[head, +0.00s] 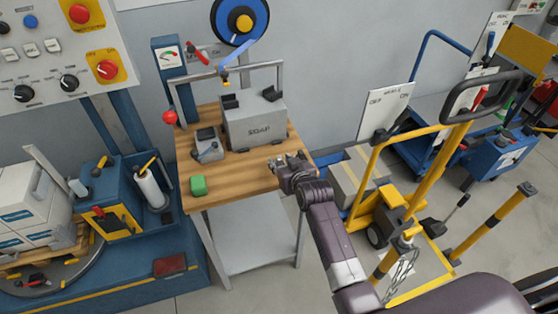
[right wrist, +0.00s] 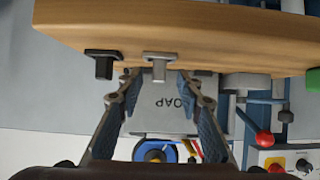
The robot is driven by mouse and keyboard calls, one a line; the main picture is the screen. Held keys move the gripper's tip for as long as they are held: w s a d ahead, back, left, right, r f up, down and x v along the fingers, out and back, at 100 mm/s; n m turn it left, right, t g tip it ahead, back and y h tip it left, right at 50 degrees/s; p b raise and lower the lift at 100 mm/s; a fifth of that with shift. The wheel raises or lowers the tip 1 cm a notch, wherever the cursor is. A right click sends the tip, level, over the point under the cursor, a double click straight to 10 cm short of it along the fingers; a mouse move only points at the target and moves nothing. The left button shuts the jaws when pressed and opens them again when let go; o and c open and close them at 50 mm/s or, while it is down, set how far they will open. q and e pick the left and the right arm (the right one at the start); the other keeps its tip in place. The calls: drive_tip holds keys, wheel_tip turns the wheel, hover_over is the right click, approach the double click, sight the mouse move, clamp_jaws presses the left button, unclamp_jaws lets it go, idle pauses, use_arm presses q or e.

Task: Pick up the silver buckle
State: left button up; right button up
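In the right wrist view, which is upside down, a small silver T-shaped piece (right wrist: 160,67), which looks like the silver buckle, stands at the wooden table top (right wrist: 190,30). My right gripper (right wrist: 159,78) is open, with its two fingers on either side of this piece. I cannot tell whether they touch it. In the head view my right gripper (head: 284,164) is over the right part of the table (head: 235,183), in front of the grey SOAP box (head: 255,122). The buckle cannot be made out clearly there. My left gripper is not in view.
A dark clip (right wrist: 103,64) stands beside the silver piece. A green block (head: 198,185) and a small grey device (head: 208,147) are on the table's left side. A metal frame (head: 283,78) rises behind the box. A yellow cart (head: 435,175) stands to the right.

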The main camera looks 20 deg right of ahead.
drive_tip(key=shift+w+f, duration=0.4)
drive_tip(key=shift+w, duration=0.2)
clamp_jaws()
drive_tip(key=shift+r, duration=0.1)
